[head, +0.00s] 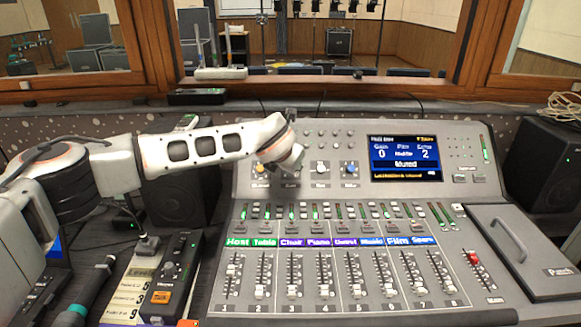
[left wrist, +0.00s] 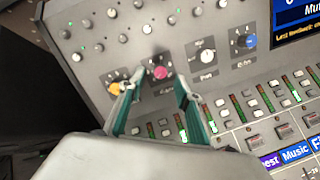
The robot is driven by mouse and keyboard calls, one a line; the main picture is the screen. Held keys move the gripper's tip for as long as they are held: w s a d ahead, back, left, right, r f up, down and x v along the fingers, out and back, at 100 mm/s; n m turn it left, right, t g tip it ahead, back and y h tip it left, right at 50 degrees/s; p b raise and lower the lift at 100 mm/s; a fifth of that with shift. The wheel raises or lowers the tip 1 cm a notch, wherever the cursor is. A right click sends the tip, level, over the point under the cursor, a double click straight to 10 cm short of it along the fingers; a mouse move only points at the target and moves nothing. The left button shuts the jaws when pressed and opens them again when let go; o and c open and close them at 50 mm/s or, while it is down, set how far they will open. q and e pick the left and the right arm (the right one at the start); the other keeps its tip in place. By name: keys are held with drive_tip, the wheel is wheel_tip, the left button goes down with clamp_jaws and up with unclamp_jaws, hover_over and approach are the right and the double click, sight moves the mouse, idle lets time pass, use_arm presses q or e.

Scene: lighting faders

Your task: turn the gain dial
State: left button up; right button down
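A row of coloured dials sits on the sloped mixing console. In the left wrist view there is an orange-yellow dial (left wrist: 115,88), a pink dial (left wrist: 161,72), a white dial (left wrist: 206,56) and a blue dial (left wrist: 247,41). The labels are too small to tell for sure which is gain. My left gripper (left wrist: 160,82) is open, its two teal-lined fingers spread with the pink dial between and just beyond the tips. I cannot tell whether they touch it. In the head view my left gripper (head: 284,150) covers the pink dial. The console screen (head: 405,158) reads Gain 0. My right gripper is not in view.
The orange-yellow dial is close beside the left finger. Fader rows (head: 320,275) fill the console's lower part. A black speaker (head: 178,190) stands left of the console, another speaker (head: 545,155) right. A small box with an orange button (head: 170,270) lies at front left.

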use_arm(q)
drive_tip(key=shift+x, duration=2.15)
drive_tip(key=shift+d, duration=0.1)
clamp_jaws()
